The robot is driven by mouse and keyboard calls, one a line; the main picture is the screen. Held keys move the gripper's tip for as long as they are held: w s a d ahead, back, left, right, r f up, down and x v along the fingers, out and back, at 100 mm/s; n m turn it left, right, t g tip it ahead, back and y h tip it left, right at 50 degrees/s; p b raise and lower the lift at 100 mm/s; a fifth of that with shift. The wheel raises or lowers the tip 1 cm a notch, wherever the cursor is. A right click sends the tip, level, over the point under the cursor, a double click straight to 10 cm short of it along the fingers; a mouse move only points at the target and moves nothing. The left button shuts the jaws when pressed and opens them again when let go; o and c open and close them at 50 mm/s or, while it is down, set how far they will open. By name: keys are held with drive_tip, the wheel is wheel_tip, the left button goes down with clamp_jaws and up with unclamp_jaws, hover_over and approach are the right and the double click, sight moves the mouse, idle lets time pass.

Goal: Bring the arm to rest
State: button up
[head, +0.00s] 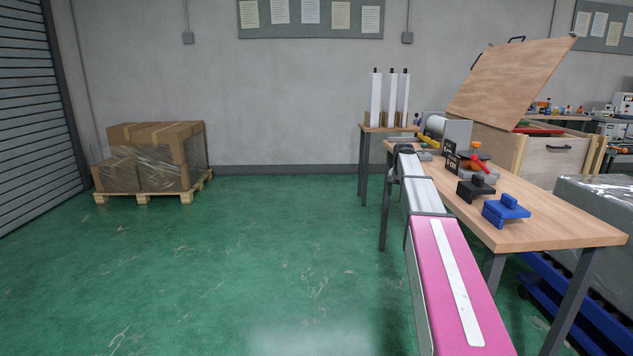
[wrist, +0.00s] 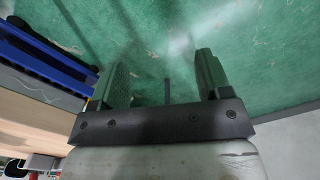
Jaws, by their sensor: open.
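In the wrist view my gripper (wrist: 162,62) is open, its two dark fingers apart with nothing between them. Green floor shows beyond and between the fingers. In the head view my arm (head: 450,275) stretches forward from the lower right, along the left edge of the wooden workbench (head: 545,232). Its far end is beside the bench's far left part. The fingers cannot be made out there.
The bench holds a blue block-like part (head: 506,211), a black one (head: 476,188) and a red-handled tool (head: 478,163). A small table (head: 372,128) with white uprights stands behind. A wrapped pallet (head: 152,160) is at left. The green floor (head: 250,265) between is clear.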

drive_tip(key=s+a+f+n, duration=0.1)
drive_tip(key=s+a+f, duration=0.4)
drive_tip(key=s, duration=0.8)
drive_tip(key=s+a+f+n, duration=0.2)
drive_tip(key=s+a+f, duration=0.3)
drive_tip(key=s+f, duration=0.7)
drive_tip(key=s+a+f+n, duration=0.2)
drive_tip(key=s+a+f, duration=0.3)
drive_tip(key=s, duration=0.9)
wheel_tip(320, 180, down, 4)
drive_tip(key=shift+a+r, duration=0.2)
drive_tip(key=shift+r, duration=0.05)
drive_tip(key=shift+d, duration=0.1)
